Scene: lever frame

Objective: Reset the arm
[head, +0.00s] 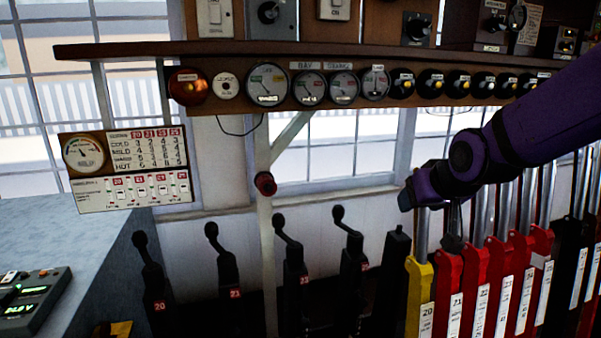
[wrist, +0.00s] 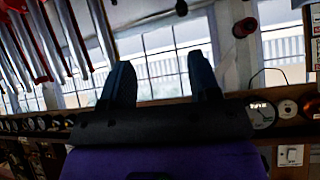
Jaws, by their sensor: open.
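My purple arm (head: 545,118) reaches in from the right in the head view. The steel lever handles (wrist: 70,35) hang at the upper left there, to one side of the fingers.
Several small black crank levers (head: 290,262) stand left of the yellow lever. A wooden shelf (head: 250,50) with dials and black knobs runs above. A gauge board (head: 125,165) hangs at the left over a grey desk (head: 60,250). Windows lie behind.

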